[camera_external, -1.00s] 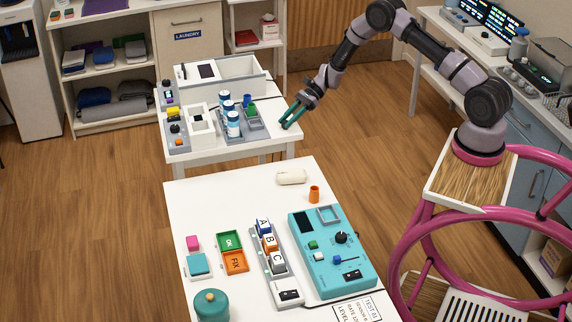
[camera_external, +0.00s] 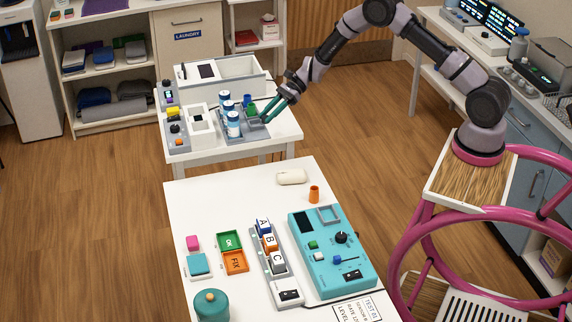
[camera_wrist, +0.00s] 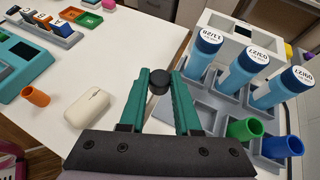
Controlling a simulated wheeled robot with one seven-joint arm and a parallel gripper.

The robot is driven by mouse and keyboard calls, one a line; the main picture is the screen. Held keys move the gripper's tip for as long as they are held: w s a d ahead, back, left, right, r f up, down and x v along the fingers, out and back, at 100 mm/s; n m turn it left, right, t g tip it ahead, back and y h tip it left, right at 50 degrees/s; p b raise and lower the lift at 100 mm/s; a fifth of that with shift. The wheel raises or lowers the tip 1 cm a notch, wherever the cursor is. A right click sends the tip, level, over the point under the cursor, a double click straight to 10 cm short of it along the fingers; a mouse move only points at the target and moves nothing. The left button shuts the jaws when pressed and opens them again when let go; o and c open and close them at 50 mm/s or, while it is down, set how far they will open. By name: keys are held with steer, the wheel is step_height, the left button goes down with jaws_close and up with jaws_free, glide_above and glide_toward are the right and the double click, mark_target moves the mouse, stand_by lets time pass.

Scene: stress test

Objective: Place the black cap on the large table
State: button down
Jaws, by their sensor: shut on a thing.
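The black cap (camera_wrist: 159,82) is small and round and sits between the green fingertips of my gripper (camera_wrist: 160,76) in the wrist view. The fingers touch it from both sides. In the external view my gripper (camera_external: 266,121) is low at the right edge of the grey rack on the small back table; the cap cannot be made out there. The large table (camera_external: 205,205) is the white one in front, with its bare top also visible in the wrist view (camera_wrist: 135,40).
The large table holds a cream rounded object (camera_external: 291,177), an orange cup (camera_external: 314,194) and a teal panel (camera_external: 325,272). Its back left is clear.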

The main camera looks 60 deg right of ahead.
glide_above(242, 185)
step_height(242, 185, down, 5)
step_height(242, 185, down, 10)
steer(key=shift+d+f, duration=0.1)
steer(key=shift+f, duration=0.05)
steer(key=shift+f, duration=0.15)
steer(key=c, duration=0.6)
jaws_free()
